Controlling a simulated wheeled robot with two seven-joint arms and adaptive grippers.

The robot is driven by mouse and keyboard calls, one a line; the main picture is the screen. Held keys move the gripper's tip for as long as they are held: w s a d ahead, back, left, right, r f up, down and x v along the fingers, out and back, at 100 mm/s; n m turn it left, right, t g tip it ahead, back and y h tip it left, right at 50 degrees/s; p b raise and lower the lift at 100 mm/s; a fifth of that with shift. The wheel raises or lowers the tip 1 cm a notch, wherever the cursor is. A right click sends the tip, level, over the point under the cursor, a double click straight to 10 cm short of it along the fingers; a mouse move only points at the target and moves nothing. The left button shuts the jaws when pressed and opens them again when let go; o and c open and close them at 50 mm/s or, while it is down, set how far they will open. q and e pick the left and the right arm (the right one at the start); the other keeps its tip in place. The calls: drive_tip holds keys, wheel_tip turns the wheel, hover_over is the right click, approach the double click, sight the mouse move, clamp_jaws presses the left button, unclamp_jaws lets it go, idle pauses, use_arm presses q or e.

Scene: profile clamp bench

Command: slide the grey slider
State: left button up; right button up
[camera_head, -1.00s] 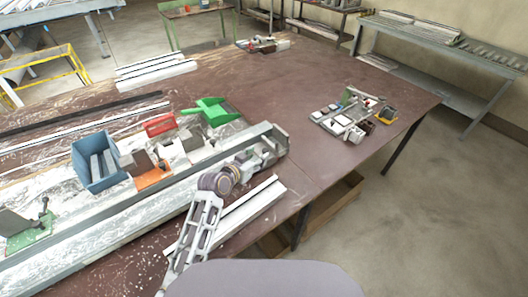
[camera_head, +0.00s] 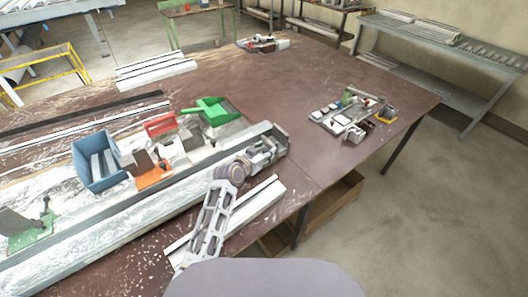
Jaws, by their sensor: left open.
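A long grey rail (camera_head: 110,224) runs across the profile clamp bench, from the lower left to a grey end piece (camera_head: 280,140) near the bench's right edge. I cannot clearly tell the grey slider from the other grey parts around this end. My left gripper (camera_head: 268,147) is open at the right end of the rail, close to the grey end piece. My wrist hides part of the rail there. I cannot tell whether the fingers touch anything. My right gripper is not in view.
A blue bin (camera_head: 96,165), an orange-based fixture (camera_head: 153,176), a red part (camera_head: 160,125) and a green part (camera_head: 212,111) stand behind the rail. White profiles (camera_head: 250,206) lie in front. Small clamps (camera_head: 345,122) stand at the right. The brown bench top between is clear.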

use_arm(q)
clamp_jaws()
drive_tip(key=shift+a+f, duration=0.1)
idle(0.4)
